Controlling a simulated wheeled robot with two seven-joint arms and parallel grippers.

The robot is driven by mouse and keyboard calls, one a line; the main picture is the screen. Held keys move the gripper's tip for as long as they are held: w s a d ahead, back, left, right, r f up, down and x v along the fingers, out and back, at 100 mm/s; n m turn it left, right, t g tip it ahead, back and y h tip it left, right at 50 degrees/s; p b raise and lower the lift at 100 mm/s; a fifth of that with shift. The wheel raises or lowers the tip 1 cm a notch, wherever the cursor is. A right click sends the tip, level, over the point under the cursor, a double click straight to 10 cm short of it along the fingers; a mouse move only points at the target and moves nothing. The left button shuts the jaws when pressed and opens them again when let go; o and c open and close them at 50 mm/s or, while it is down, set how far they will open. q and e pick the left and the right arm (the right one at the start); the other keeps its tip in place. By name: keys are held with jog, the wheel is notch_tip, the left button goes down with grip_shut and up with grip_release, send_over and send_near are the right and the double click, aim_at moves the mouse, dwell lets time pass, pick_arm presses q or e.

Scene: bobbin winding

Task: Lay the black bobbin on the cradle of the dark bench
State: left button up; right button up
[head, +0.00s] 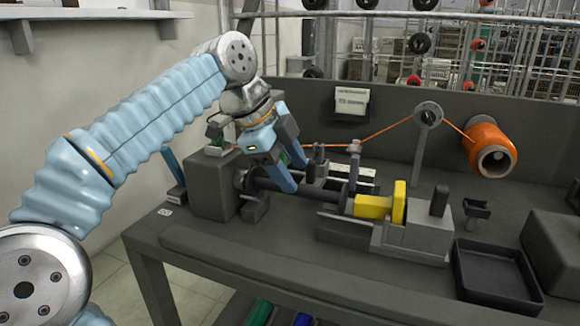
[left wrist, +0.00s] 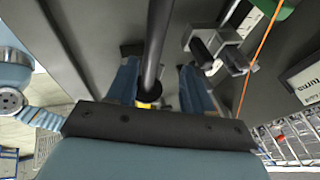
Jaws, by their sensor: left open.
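A black bobbin (head: 325,193), a long dark bar with a round end, lies level between the grey drive block (head: 213,187) and the yellow tailstock piece (head: 376,206) on the dark bench (head: 240,255). My left gripper (head: 297,180) is above it, fingers pointing down. In the left wrist view the bar (left wrist: 155,48) runs between the two open fingers (left wrist: 158,65), with gaps on both sides. Low dark supports (head: 256,208) stand under the bar; I cannot tell whether it touches them. My right gripper is not in view.
An orange thread runs from the orange spool (head: 490,148) over a guide wheel (head: 428,115) and past the back of the left gripper. An empty black tray (head: 493,272) sits at the right. The front strip of the bench is clear.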

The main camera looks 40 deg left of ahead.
pick_arm(q)
jog(key=shift+r, duration=0.1)
jog(key=p+v, duration=0.4)
jog(key=v, duration=0.9)
jog(key=shift+s+r, duration=0.2)
jog(key=shift+s, duration=0.05)
